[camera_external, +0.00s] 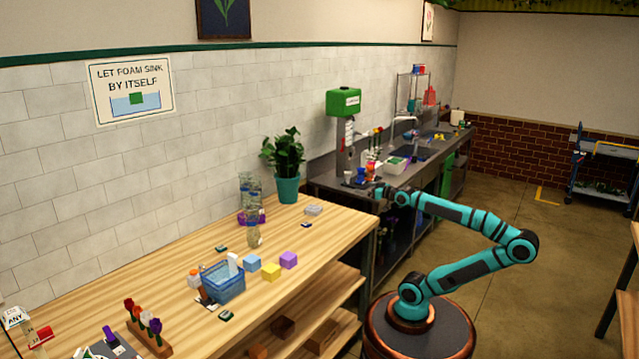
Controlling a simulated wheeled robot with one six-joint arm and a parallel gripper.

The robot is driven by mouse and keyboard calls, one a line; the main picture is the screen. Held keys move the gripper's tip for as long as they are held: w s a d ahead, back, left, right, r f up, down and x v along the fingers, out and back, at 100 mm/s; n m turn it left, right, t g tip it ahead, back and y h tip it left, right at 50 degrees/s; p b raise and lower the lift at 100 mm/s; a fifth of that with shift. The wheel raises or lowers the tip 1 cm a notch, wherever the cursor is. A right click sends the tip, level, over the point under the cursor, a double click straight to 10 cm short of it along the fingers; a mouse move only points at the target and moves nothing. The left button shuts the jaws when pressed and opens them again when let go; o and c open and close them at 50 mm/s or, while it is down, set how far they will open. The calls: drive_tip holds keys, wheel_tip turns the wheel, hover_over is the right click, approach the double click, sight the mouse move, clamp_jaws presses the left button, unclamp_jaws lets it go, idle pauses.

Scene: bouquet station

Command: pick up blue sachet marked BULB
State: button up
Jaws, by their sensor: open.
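My gripper (379,192) is at the left end of the arm, low over the near end of the dark sink counter (325,182). It is open, and it is small in this view. A cluster of small packets and cups stands on the counter just behind it. A small blue item (361,173) in that cluster may be the blue sachet, but no BULB mark can be read at this size. I see nothing held in the gripper. My arm stretches left from its round base.
A green dispenser (343,102) stands behind the cluster, and a white tub (391,166) is to its right. The wooden table (190,258) in front holds a blue basket (222,282), foam cubes, glass vases and a potted plant (285,165). Open floor lies to the right.

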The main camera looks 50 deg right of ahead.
drive_tip(key=shift+c, duration=0.4)
drive_tip(key=c, duration=0.7)
drive_tip(key=g, duration=1.7)
hover_over(305, 223)
drive_tip(key=f, duration=0.1)
drive_tip(key=shift+m, duration=0.3)
drive_tip(key=f, duration=1.2)
drive_tip(key=shift+w+a+f, duration=0.15)
drive_tip(key=shift+w+a, duration=0.1)
drive_tip(key=shift+a, duration=0.1)
drive_tip(key=shift+s+d+f, duration=0.1)
drive_tip(key=shift+d+f, duration=0.05)
drive_tip(key=shift+f, duration=1.2)
drive_tip(key=shift+s+d+f, duration=0.1)
drive_tip(key=shift+d+f, duration=0.05)
drive_tip(key=shift+f, duration=1.2)
